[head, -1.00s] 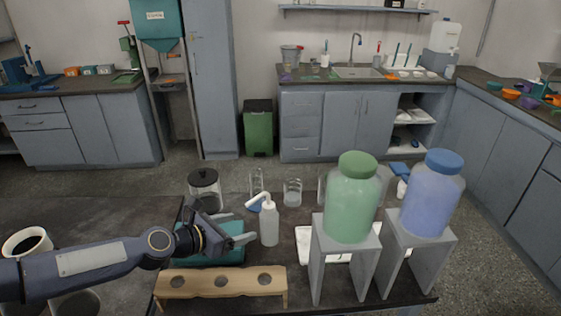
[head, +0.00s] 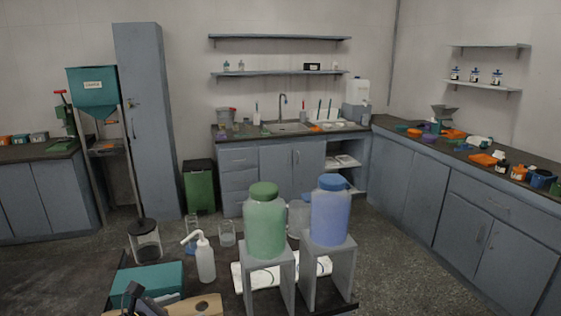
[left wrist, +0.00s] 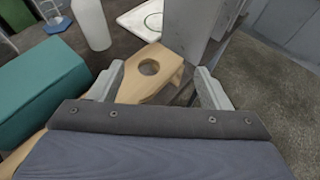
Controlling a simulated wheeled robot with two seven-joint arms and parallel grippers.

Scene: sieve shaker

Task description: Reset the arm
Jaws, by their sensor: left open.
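My left gripper (left wrist: 158,85) is open and empty in the left wrist view, its two grey fingers apart above one end of a wooden rack (left wrist: 133,92) with a round hole. In the head view only a dark part of my left gripper shows at the bottom left, in front of the wooden rack (head: 200,306). The fingertips are hidden there. A teal box (head: 150,281) lies left of the rack; it also fills the left of the left wrist view (left wrist: 40,88). My right gripper is not in view.
A white wash bottle (head: 205,262) stands behind the rack. A green jar (head: 265,225) and a blue jar (head: 330,212) stand on tall grey stands (head: 268,278) on the right of the table. A lidded glass jar (head: 145,242) stands at the back left.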

